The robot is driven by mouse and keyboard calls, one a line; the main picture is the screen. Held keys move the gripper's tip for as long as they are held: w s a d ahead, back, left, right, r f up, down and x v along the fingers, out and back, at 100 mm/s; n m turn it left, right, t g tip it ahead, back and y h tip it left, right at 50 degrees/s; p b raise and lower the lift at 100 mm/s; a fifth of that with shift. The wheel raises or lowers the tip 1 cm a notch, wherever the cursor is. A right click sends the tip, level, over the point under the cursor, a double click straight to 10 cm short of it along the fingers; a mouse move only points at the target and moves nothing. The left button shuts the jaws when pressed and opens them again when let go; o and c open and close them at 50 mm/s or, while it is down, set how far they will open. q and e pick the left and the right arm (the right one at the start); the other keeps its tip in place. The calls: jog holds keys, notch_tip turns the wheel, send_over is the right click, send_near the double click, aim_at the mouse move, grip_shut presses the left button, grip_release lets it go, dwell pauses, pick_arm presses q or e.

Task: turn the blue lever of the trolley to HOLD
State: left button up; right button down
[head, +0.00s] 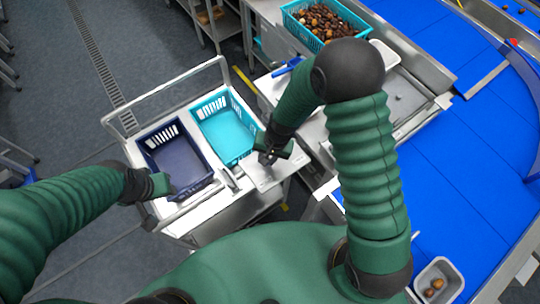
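The white trolley (165,207) stands at the left of centre with a tubular handle frame at its far side. It carries a navy crate (178,158) and a turquoise crate (226,130), both looking empty. I cannot make out a blue lever on the trolley. A small blue bar (287,67) lies on or by the white bench beyond, and I cannot tell what it is. My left gripper (166,187) is at the near left side of the navy crate. My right gripper (268,158) is above a pale plate (264,178) right of the turquoise crate. Their fingers are too small to read.
A turquoise crate of dates (300,32) stands on the bench at the top. Blue conveyor belts (465,150) fill the right side. A grey tub (440,270) with a few dates is at lower right. Open grey floor (160,50) lies beyond the trolley.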

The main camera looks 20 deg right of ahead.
jog(key=shift+w+a+r+m, duration=0.15)
jog(key=shift+a+m, duration=0.25)
jog(key=shift+m, duration=0.5)
jog(key=c, duration=1.5)
grip_release()
jog(key=o, duration=0.3)
